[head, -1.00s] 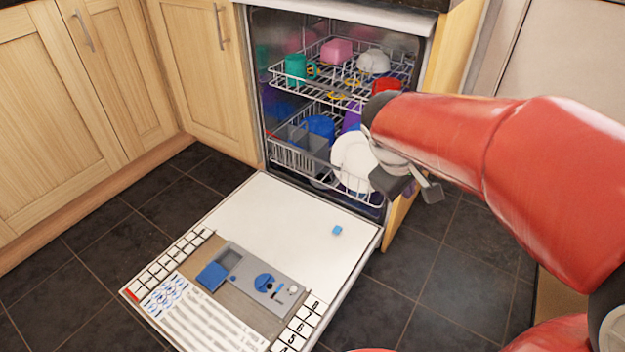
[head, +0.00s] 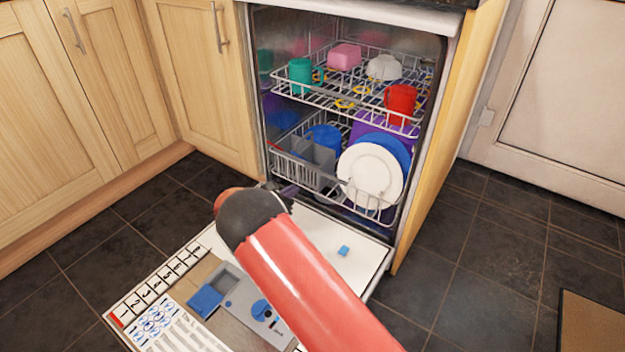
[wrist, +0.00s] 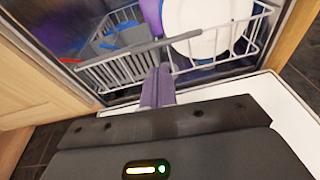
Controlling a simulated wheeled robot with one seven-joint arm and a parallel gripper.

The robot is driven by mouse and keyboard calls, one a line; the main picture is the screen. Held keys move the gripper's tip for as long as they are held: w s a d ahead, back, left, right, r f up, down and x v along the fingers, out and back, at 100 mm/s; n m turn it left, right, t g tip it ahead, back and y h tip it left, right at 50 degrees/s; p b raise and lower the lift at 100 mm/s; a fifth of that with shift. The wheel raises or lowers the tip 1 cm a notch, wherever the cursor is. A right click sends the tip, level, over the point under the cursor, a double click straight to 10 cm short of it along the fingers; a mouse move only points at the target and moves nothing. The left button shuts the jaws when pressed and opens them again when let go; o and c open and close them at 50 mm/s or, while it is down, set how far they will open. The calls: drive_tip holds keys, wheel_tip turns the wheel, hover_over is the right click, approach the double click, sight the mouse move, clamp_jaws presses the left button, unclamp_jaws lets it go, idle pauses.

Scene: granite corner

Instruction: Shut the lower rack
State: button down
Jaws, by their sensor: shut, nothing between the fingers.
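The lower rack (head: 300,172) is a white wire basket low in the open dishwasher. Its front stands at about the door opening. It holds a white plate (head: 370,171), a blue plate behind it, a blue cup (head: 325,137) and a grey cutlery basket (head: 310,152). My gripper (head: 288,190) is mostly hidden behind my red arm in the head view, low before the rack's front left. In the wrist view, my closed, empty fingers (wrist: 158,85) point at the front wires of the rack (wrist: 120,70). I cannot tell whether they touch.
The upper rack (head: 345,97) holds cups and bowls. Wooden cupboards (head: 105,80) stand at left.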

drive_tip(key=a+f, duration=0.1)
drive_tip(key=n+b, duration=0.1)
drive_tip(key=b, duration=0.1)
approach(318, 172)
drive_tip(key=shift+t, duration=0.3)
drive_tip(key=x, duration=0.6)
drive_tip(key=shift+w+d+f, duration=0.15)
drive_tip(key=shift+d+f, duration=0.15)
drive_tip(key=shift+f, duration=0.15)
